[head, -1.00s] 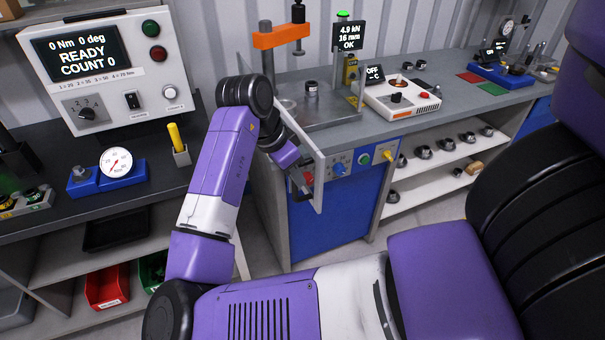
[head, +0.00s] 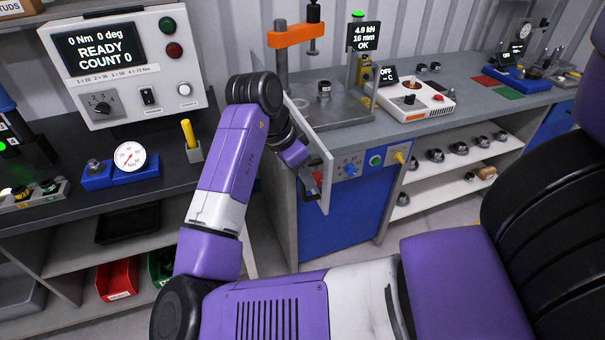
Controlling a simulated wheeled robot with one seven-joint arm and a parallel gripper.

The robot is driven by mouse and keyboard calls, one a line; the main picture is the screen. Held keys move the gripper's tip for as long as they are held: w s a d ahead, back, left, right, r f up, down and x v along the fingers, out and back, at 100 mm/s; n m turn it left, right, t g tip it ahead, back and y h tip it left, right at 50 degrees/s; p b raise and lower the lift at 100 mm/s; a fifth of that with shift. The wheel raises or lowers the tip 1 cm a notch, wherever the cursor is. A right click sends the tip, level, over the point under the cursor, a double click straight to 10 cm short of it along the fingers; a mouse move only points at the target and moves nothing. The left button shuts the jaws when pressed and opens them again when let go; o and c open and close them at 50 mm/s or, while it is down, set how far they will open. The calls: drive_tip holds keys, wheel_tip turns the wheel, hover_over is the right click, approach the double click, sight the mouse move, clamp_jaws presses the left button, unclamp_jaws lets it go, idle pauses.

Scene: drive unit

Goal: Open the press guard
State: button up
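The press (head: 292,36) has an orange head on a steel column, with a dark cylindrical part (head: 324,88) on its grey bed. Its display (head: 363,36) reads 4.9 kN, 16 mm, OK. The press guard (head: 322,150) is a thin clear panel with a pale frame. It stands out from the press's left side toward me, past the bench's front edge, and the bed's front looks uncovered. My gripper (head: 308,182) is low at the guard's near end, beside its upright edge. My wrist and the guard partly hide it, so its fingers and any contact with the guard are unclear.
Blue (head: 350,170) and green (head: 376,160) controls sit on the cabinet front right of the guard. A torque station (head: 125,65), a dial gauge (head: 130,156) and a yellow-handled tool (head: 188,133) stand on the left bench. A hotplate-like unit (head: 415,103) is right of the press.

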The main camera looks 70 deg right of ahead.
drive_tip(key=v, duration=0.7)
drive_tip(key=shift+r+b, duration=0.3)
drive_tip(key=shift+b, duration=0.05)
drive_tip(key=shift+a, duration=0.15)
